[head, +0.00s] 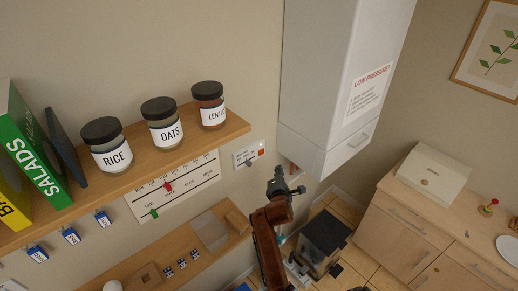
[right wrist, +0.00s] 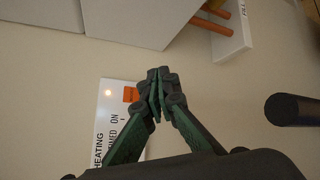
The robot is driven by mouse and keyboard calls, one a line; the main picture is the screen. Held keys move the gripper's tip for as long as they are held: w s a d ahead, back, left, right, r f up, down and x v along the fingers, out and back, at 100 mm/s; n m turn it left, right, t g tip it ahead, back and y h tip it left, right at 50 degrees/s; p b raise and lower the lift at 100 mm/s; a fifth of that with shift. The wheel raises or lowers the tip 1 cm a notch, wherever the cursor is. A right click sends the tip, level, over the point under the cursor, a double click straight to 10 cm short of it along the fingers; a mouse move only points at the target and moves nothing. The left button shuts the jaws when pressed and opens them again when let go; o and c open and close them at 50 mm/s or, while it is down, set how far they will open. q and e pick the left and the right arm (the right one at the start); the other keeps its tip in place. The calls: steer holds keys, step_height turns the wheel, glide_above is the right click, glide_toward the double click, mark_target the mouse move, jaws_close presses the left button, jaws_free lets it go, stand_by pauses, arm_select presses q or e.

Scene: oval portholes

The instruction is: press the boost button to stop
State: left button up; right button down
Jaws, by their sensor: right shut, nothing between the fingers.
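A small white wall panel (head: 241,158) sits right of the shelf, with an orange square (head: 261,152) and a small grey part on it. In the right wrist view the panel (right wrist: 110,97) reads "HEATING" and "ON", and its orange square (right wrist: 131,94) shows just left of my fingertips. No "boost" label is readable. My right gripper (head: 279,173) is shut and empty, right of and below the panel in the head view. Its fingertips (right wrist: 160,73) are in front of the wall and partly cover the panel's right side; contact cannot be told. My left gripper is not in view.
A white boiler cabinet (head: 335,70) with a "LOW PRESSURE" notice hangs above right. A wooden shelf (head: 150,160) with jars is at left, above a lower wooden shelf (head: 190,255). In the wrist view, orange pipes (right wrist: 212,20) and a dark cylinder (right wrist: 292,110) are at right.

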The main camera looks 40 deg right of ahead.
mark_target(261, 152)
steer(key=shift+s+d+r, duration=0.25)
steer(key=shift+d+r, duration=0.05)
steer(key=shift+r, duration=0.3)
steer(key=w+b, duration=0.4)
steer(key=w, duration=0.4)
steer(key=shift+w+a, duration=0.4)
steer(key=shift+w, duration=0.15)
stand_by(1.0)
